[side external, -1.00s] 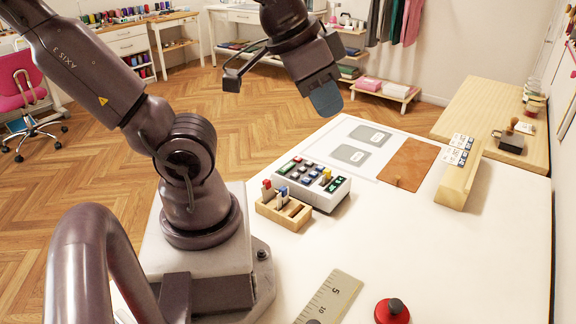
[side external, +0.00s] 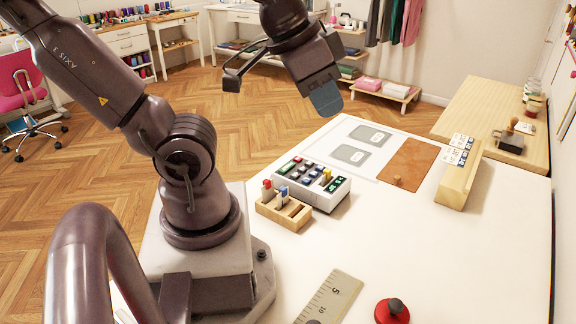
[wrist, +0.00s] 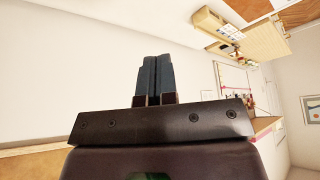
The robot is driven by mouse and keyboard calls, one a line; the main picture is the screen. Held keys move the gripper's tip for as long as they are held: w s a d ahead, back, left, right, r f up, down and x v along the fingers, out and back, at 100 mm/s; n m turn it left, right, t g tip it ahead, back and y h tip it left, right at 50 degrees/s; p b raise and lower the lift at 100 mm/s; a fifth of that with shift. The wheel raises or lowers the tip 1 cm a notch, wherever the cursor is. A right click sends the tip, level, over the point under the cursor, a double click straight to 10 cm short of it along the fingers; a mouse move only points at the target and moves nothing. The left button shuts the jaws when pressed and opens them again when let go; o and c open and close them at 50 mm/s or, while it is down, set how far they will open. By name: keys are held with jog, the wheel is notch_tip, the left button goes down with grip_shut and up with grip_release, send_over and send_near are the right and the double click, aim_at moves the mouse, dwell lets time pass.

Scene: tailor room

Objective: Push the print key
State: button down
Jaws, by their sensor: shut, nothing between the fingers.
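In the side external view a white keypad box (side external: 322,198) with several coloured keys (side external: 308,174) stands on the white table. The key labels are too small to read, so I cannot tell which one is the print key. My gripper (side external: 327,100) is up in the air above and behind the box, well apart from it, its fingers pointing down. In the wrist view my gripper (wrist: 154,58) shows its two dark fingers pressed together, with nothing between them. The keypad box is not visible in the wrist view.
A wooden holder (side external: 283,211) with coloured pieces stands against the box's near left side. A red knob (side external: 392,311) and a ruler (side external: 330,297) lie at the front. A brown mat (side external: 409,163) and a wooden rack (side external: 459,183) are to the right. The table's middle is clear.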

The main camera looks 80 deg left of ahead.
jog(key=shift+a, duration=0.1)
jog(key=n+g+h, duration=0.6)
jog(key=n+h, duration=0.3)
jog(key=n, duration=1.7)
send_over(289, 166)
notch_tip(289, 166, down, 18)
jog(key=shift+f, duration=4.4)
jog(key=shift+f, duration=0.1)
